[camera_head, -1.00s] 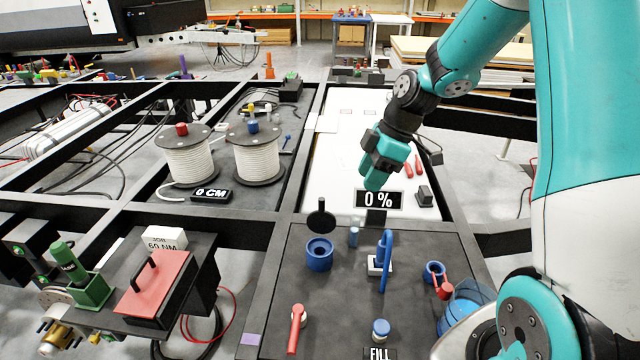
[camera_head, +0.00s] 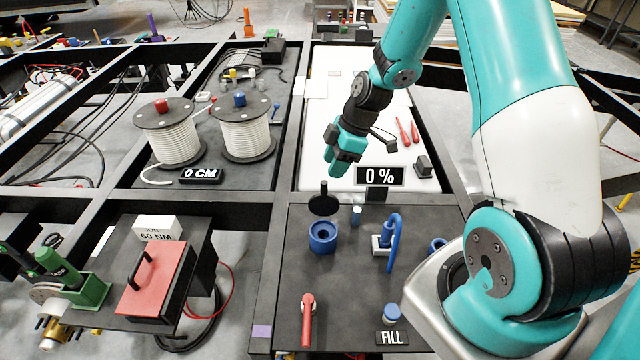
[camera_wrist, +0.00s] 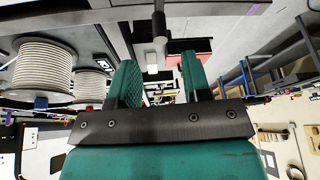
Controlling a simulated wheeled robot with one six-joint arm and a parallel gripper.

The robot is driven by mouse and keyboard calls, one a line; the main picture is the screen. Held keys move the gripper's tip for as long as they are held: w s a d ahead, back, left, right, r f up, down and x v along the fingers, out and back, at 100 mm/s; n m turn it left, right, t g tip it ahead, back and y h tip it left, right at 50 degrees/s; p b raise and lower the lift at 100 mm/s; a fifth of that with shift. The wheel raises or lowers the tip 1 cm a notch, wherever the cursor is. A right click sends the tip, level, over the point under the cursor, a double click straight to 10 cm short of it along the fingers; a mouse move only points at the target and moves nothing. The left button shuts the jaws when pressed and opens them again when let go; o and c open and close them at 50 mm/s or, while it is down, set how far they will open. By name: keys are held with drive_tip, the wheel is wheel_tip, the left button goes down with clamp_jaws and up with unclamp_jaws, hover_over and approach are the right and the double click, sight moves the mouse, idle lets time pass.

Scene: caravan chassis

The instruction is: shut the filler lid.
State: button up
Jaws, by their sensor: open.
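The filler lid (camera_head: 323,204) is a small black disc with a short knob. It stands open, raised at the back of the blue filler neck (camera_head: 323,238), whose round hole shows uncovered. My gripper (camera_head: 334,168) is above and behind the lid in the head view, apart from it, pointing down and a little left. In the wrist view my gripper (camera_wrist: 160,78) shows two teal fingers spread apart with nothing held between them. I cannot make out the lid for certain in the wrist view.
A "0 %" sign (camera_head: 380,176) stands right of the lid. A blue curved pipe (camera_head: 394,243), a red lever (camera_head: 307,318) and a blue knob (camera_head: 392,313) by the FILL label share the dark panel (camera_head: 345,283). Rope spools (camera_head: 243,133) stand at the left.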

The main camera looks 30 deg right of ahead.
sight(325, 180)
drive_tip(key=p+x, duration=0.1)
drive_tip(key=x, duration=0.7)
drive_tip(key=shift+a+f+p, duration=0.1)
drive_tip(key=shift+f+p, duration=0.1)
drive_tip(key=shift+p, duration=0.1)
drive_tip(key=shift+c, duration=0.2)
clamp_jaws()
